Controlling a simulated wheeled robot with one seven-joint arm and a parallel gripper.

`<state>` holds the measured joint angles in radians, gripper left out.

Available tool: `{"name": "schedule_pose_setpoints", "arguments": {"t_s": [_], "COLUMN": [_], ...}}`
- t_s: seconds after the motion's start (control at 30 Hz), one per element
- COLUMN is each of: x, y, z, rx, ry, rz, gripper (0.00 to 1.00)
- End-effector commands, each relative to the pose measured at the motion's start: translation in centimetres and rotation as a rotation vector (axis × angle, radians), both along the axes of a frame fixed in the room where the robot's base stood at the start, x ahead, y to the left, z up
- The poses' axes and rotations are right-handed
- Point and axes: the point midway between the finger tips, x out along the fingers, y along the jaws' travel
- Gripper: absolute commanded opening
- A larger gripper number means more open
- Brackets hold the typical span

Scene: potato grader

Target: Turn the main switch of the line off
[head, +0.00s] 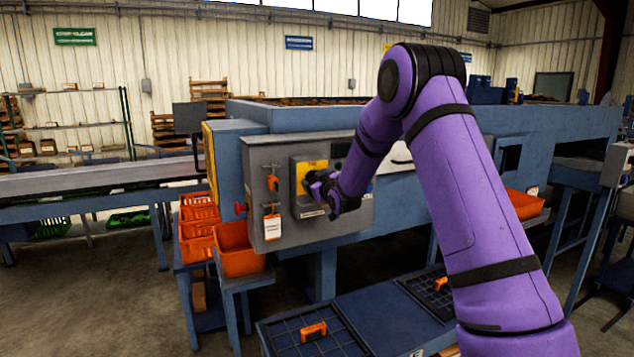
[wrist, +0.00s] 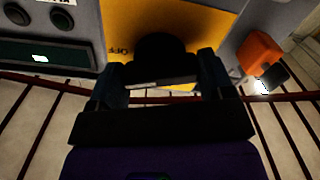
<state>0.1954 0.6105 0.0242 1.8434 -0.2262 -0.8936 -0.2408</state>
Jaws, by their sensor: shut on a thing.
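The main switch shows in the wrist view as a dark knob (wrist: 160,50) on a yellow plate (wrist: 200,22). Part of an "OFF" marking shows beside the knob. My gripper (wrist: 160,85) is shut on the knob, one finger on each side. In the head view the yellow plate (head: 312,166) is on the grey control panel (head: 262,160), and my gripper (head: 312,185) is up against it. My gripper hides the knob there, so I cannot tell its setting.
An orange padlock (head: 272,183) and a tagged orange lock (head: 272,226) hang left of the switch. A red button (head: 240,207) sits on the panel's left side. Orange crates (head: 240,262) stand below left. Blue tables with black grid trays (head: 310,340) stand in front.

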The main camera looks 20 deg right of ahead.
Motion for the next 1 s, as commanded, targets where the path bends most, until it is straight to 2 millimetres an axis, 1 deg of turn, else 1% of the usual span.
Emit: {"name": "schedule_pose_setpoints", "arguments": {"t_s": [0.2,0.5,0.7,1.0], "x": [-0.04,-0.04,-0.03,-0.02], "y": [-0.04,-0.03,0.06,0.07], "z": [-0.11,-0.13,-0.14,-0.13], "rx": [0.173,0.329,0.375,0.388], "ry": [0.002,0.002,0.002,0.002], "rz": [-0.001,-0.001,0.000,0.000], "gripper": [0.51,0.51,0.51,0.51]}}
